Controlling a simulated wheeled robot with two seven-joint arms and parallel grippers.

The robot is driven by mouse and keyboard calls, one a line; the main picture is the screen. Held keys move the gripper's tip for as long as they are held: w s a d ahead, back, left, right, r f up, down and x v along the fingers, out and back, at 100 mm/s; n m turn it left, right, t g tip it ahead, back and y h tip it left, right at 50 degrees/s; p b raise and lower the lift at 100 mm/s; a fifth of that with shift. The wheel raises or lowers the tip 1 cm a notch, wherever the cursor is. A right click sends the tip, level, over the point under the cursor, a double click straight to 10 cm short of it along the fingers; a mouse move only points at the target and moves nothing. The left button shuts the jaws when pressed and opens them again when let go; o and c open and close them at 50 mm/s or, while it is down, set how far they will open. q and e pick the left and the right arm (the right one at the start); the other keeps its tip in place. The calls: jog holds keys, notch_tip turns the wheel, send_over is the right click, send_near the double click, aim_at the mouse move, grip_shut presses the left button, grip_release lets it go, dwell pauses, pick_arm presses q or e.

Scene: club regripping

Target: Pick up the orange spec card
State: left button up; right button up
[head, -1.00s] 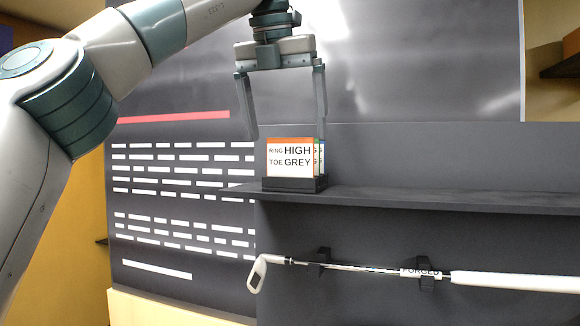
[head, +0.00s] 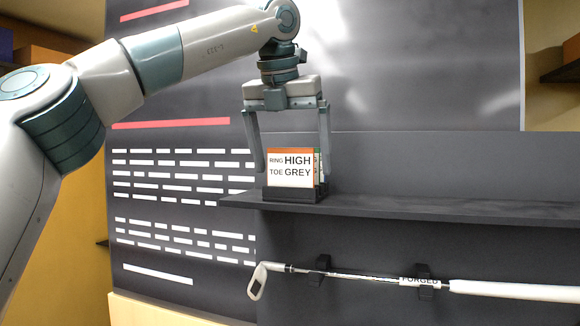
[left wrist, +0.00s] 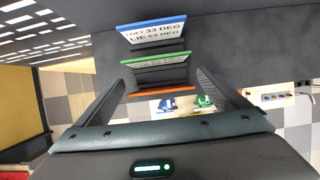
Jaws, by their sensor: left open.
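The orange spec card (head: 290,179) stands upright at the front of a black holder (head: 290,194) on the shelf. It has an orange top strip and a white face reading "RING HIGH TOE GREY". In the left wrist view the orange card (left wrist: 162,93) shows as a thin edge, nearest my palm, with a green card (left wrist: 155,57) and a blue card (left wrist: 152,27) beyond it. My left gripper (head: 291,171) is open, pointing down, with one finger at each side of the cards. In the left wrist view the gripper (left wrist: 160,77) has nothing clamped. My right gripper is out of view.
The dark shelf (head: 420,205) runs to the right and is bare beside the holder. Below it a golf club (head: 350,275) hangs across black brackets (head: 425,281). A dark panel with white bars (head: 180,190) stands behind.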

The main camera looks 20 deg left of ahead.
pick_arm(q)
jog(key=shift+x, duration=1.2)
jog(key=shift+c, duration=0.4)
jog(key=c, duration=1)
jog(key=shift+c, duration=0.2)
jog(key=shift+r, duration=0.2)
